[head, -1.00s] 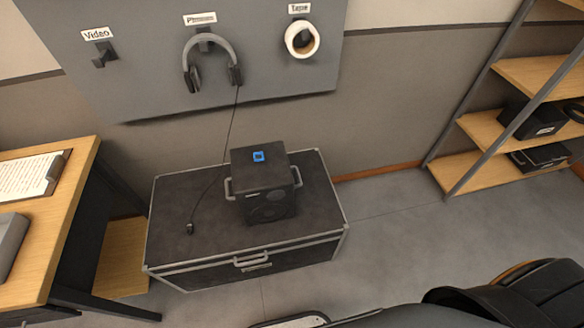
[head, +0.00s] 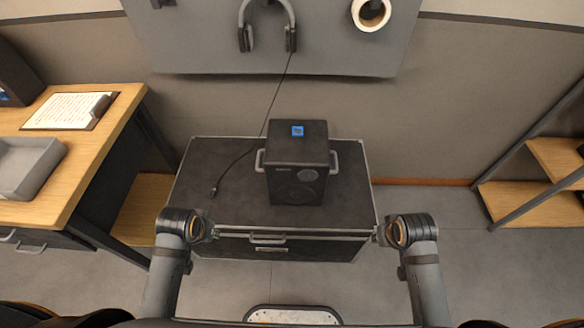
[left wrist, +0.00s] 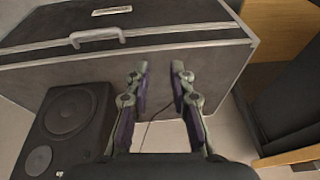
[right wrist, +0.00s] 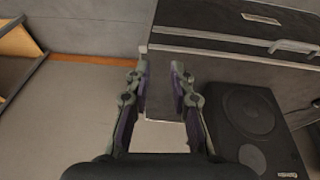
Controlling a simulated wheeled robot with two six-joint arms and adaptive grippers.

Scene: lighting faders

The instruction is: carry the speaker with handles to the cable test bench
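The speaker (head: 296,160) is a dark box with a blue mark on top and a grey handle on each side. It stands upright on the black flight case (head: 222,190). It also shows partly in the left wrist view (left wrist: 68,130) and in the right wrist view (right wrist: 250,120). My left gripper (head: 212,232) is open and empty at the case's front left, apart from the speaker. My right gripper (head: 380,234) is open and empty at its front right, also apart. No label shows which surface is the cable test bench.
A wooden desk (head: 95,165) with a paper sheet (head: 68,110) and a grey tray (head: 28,165) stands at left. A shelf (head: 520,205) is at right. Headphones (head: 267,25) hang on the wall board; a cable (head: 268,115) runs down to the case. Floor right of the case is clear.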

